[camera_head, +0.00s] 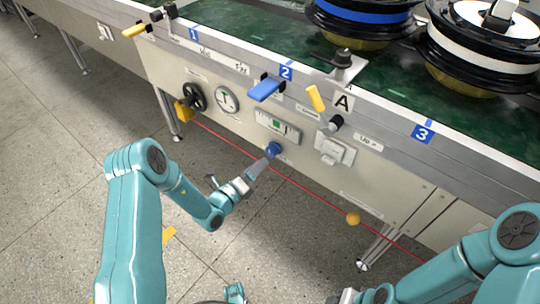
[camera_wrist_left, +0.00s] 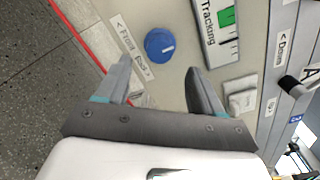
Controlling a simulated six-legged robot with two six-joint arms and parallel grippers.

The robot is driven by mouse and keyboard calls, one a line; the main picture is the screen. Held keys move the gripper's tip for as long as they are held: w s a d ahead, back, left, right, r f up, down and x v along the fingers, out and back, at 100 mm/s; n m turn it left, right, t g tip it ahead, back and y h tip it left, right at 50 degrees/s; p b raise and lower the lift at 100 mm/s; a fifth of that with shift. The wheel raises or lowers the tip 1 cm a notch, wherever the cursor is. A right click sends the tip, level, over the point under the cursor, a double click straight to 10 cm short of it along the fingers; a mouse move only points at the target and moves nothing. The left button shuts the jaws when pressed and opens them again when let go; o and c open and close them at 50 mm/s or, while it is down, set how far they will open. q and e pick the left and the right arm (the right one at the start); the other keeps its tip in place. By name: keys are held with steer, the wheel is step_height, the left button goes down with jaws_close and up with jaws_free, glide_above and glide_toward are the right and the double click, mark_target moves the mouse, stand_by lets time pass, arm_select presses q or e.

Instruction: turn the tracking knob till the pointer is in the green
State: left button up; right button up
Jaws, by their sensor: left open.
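The blue tracking knob (camera_head: 273,149) sits on the conveyor's front panel, below the Tracking gauge (camera_head: 292,134). My left gripper (camera_head: 268,158) is at the knob, pointing at the panel. In the left wrist view, the knob (camera_wrist_left: 159,45) lies just beyond the tips of the open fingers, roughly centred between them; I cannot tell whether they touch it. My right gripper is at the bottom edge of the head view, mostly cut off.
A red cord (camera_head: 310,190) runs along the panel below the knob, with an orange ball (camera_head: 352,218) on it. A black handwheel (camera_head: 194,97) and a round dial (camera_head: 227,99) are left. A grey switch box (camera_head: 334,149) is right. Blue (camera_head: 264,90) and yellow (camera_head: 315,98) levers are above.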

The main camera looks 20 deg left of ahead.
mark_target(269, 154)
arm_select(q)
steer(key=b+x, duration=0.1)
steer(key=x, duration=0.5)
steer(key=shift+w+d+f+b, duration=0.1)
steer(key=shift+w+b, duration=0.2)
steer(key=shift+w+d, duration=0.2)
steer(key=shift+w, duration=0.4)
steer(key=c, duration=1.1)
steer(key=shift+o, duration=0.2)
